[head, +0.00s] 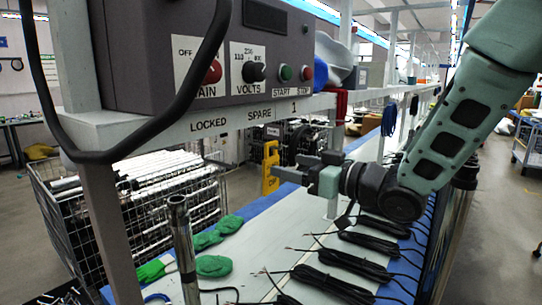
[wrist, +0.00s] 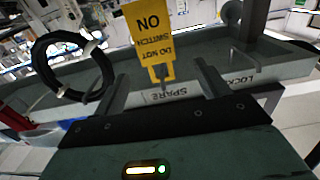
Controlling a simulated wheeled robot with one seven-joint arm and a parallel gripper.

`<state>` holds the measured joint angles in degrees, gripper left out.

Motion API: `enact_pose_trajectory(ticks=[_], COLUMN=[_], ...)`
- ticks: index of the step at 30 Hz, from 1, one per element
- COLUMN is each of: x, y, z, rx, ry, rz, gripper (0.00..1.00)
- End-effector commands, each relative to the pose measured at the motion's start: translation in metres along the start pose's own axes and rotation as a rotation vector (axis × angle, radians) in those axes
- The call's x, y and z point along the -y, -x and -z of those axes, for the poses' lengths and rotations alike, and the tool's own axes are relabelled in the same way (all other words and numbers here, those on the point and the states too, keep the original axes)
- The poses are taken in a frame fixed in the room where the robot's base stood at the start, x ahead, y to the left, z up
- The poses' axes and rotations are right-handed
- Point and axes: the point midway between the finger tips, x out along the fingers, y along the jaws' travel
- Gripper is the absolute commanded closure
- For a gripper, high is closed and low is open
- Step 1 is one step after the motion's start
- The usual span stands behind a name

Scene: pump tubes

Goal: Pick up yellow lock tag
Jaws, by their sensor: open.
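The yellow lock tag (head: 269,167) hangs below the front rail, under the SPARE label, in the head view. In the wrist view the yellow lock tag (wrist: 150,38) shows black lettering, and its narrow end sits at a small hook by the rail. My gripper (head: 290,167) is open and empty, with its fingertips just right of the tag in the head view. In the wrist view my gripper (wrist: 163,68) has one finger on each side of the tag's narrow end. I cannot tell whether either finger touches it.
A grey control box (head: 180,50) stands on the labelled shelf rail (head: 190,130) above. A black cable loop (wrist: 72,65) hangs left of the tag in the wrist view. Green gloves (head: 214,265), black cable bundles (head: 330,284) and a metal post (head: 183,245) are on the bench below.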

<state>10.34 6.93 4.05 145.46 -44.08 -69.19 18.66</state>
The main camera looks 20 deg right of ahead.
Motion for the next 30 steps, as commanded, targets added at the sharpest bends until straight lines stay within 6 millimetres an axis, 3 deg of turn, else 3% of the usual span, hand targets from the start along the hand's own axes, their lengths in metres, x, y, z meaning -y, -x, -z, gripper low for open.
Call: enact_pose_trajectory(ticks=[9, 30], x=[0.001, -0.003], y=[-0.009, -0.080], z=[0.004, -0.004], rx=[0.006, 0.003], ry=[0.000, 0.002], rz=[-0.009, -0.007], gripper=[0.25, 0.25])
